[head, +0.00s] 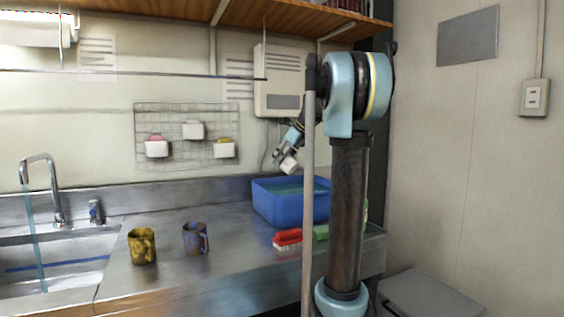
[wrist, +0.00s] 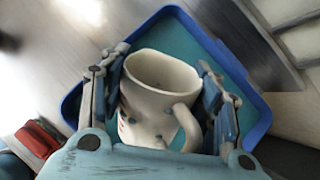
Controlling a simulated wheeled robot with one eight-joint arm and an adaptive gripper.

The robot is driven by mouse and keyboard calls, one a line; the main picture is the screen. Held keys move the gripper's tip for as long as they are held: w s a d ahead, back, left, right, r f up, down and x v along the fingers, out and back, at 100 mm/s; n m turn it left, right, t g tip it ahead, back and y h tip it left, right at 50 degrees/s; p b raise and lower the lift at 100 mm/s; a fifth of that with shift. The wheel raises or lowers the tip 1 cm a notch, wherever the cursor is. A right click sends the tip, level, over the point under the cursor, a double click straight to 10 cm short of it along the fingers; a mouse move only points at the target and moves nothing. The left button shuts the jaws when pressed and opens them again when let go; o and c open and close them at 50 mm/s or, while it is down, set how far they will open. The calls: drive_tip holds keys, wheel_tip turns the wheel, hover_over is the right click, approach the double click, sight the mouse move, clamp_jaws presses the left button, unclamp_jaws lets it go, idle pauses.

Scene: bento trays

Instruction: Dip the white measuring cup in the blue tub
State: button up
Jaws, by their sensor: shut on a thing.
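The white measuring cup (wrist: 152,105) is a white mug with a handle and small reddish and dark marks on its side. My gripper (wrist: 161,64) is shut on it, one finger on each side. The blue tub (head: 275,206) stands on the metal counter at the back wall and holds a teal-green liquid. In the head view my gripper (head: 291,148) is above the tub with the white cup (head: 288,164) below it, clear of the liquid. The tub's rim (wrist: 172,12) surrounds the cup in the wrist view. My arm hides the tub's right side in the head view.
A yellow mug (head: 142,246) and a purple-blue mug (head: 195,239) stand left on the counter. A red item (head: 287,237) and a green item (head: 321,232) lie before the tub. A sink (head: 70,262) is at far left. A white wall unit (head: 279,80) hangs behind the gripper.

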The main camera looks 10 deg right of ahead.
drive_tip(key=shift+f, duration=0.1)
drive_tip(key=shift+f, duration=7.75)
drive_tip(key=shift+r, duration=8.5)
